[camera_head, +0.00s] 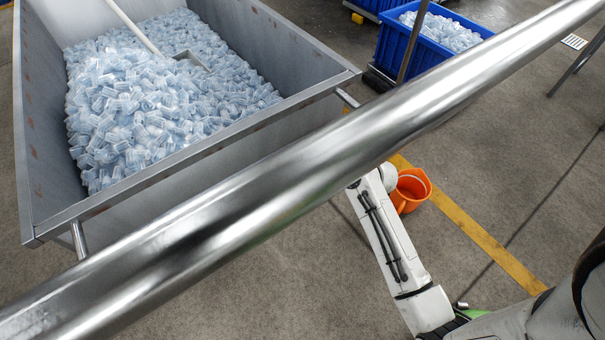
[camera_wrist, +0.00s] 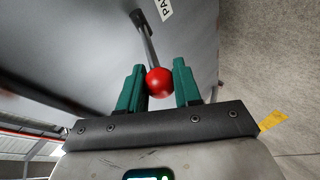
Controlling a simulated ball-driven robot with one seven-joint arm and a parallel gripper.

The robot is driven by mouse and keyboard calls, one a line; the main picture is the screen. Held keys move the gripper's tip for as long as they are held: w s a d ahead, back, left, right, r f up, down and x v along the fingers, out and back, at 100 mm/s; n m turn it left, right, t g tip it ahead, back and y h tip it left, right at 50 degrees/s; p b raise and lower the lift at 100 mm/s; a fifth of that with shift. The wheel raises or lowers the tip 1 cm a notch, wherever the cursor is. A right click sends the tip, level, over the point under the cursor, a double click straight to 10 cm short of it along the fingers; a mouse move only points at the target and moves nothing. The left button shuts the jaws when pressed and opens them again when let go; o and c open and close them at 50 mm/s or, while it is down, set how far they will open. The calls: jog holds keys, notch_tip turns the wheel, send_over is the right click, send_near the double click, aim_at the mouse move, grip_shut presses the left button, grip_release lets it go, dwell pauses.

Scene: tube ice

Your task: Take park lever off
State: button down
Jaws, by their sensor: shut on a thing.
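The park lever (camera_wrist: 149,38) shows in the wrist view as a dark grey rod ending in a round red knob (camera_wrist: 159,83). The rod comes off a grey metal panel (camera_wrist: 75,45). My gripper (camera_wrist: 159,66) has its two green fingers on either side of the red knob and is shut on it. A white label (camera_wrist: 165,9) with black letters beginning "PA" is on the panel beside the lever's base, cut off by the picture's edge. In the head view, the lever and my gripper are hidden.
A grey metal bin (camera_head: 190,160) full of clear ice pieces stands at the left with a scoop (camera_head: 188,56) in it. A shiny metal rail (camera_head: 270,190) crosses the head view. An orange bucket (camera_head: 422,180) and blue crate (camera_head: 405,48) stand on the floor.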

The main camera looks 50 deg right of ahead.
jog(key=shift+s+a+f+t+b, duration=0.1)
jog(key=shift+s+f+t+b, duration=0.15)
jog(key=shift+f+b, duration=0.35)
jog(key=shift+s+f+t+b, duration=0.1)
jog(key=shift+f+t+b, duration=0.25)
jog(key=shift+f+b, duration=0.2)
jog(key=shift+s+a+f+b, duration=0.1)
jog(key=shift+s+f+b, duration=0.1)
jog(key=shift+f+b, duration=0.45)
jog(key=shift+s+f+b, duration=0.15)
jog(key=shift+f+b, duration=0.35)
jog(key=shift+b, duration=0.25)
jog(key=c, duration=0.8)
grip_release()
jog(key=shift+r, duration=0.1)
jog(key=shift+w+r, duration=0.1)
